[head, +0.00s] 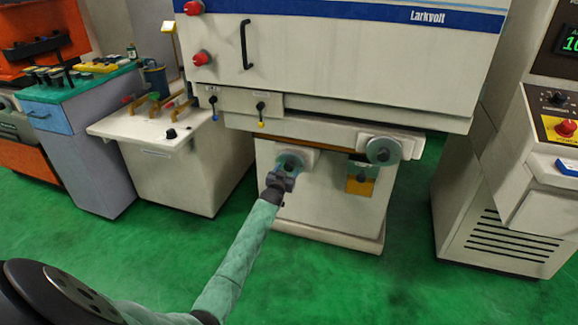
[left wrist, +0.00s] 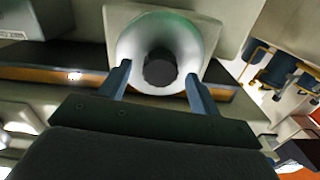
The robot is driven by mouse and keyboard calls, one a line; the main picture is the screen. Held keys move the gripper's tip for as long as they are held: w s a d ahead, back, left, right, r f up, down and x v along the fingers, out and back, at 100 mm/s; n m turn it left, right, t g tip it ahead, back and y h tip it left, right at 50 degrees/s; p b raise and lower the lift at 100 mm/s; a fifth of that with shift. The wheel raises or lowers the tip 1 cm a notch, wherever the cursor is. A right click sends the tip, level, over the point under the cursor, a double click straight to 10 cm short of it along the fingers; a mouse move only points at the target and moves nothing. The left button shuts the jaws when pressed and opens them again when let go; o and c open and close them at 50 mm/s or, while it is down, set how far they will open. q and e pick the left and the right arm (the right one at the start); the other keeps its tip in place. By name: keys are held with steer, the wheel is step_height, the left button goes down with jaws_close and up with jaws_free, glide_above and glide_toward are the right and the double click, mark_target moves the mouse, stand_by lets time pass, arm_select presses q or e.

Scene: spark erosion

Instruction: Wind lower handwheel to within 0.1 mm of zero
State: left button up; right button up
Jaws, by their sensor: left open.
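A round pale handwheel (head: 291,161) sits on the front of the machine's pedestal, below the table; its height compared with the other wheel is slightly lower. My left gripper (head: 283,177) is in front of it and hides part of it. In the left wrist view the silver handwheel (left wrist: 160,24) with a dark hub fills the top middle. The open fingers of my left gripper (left wrist: 158,78) stand on either side of the lower part of the wheel; I cannot tell whether they touch it. No zero reading is legible. My right gripper is not in view.
A second handwheel (head: 383,150) is at the right of the table edge, above a box with a yellow panel (head: 360,184). A white bench (head: 150,134) stands left, a control cabinet (head: 500,235) right. Green floor (head: 330,285) in front is clear.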

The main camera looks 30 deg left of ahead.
arm_select(q)
steer(key=p+v, duration=0.3)
steer(key=v, duration=0.3)
steer(key=shift+s+p, duration=0.15)
steer(key=shift+p, duration=0.2)
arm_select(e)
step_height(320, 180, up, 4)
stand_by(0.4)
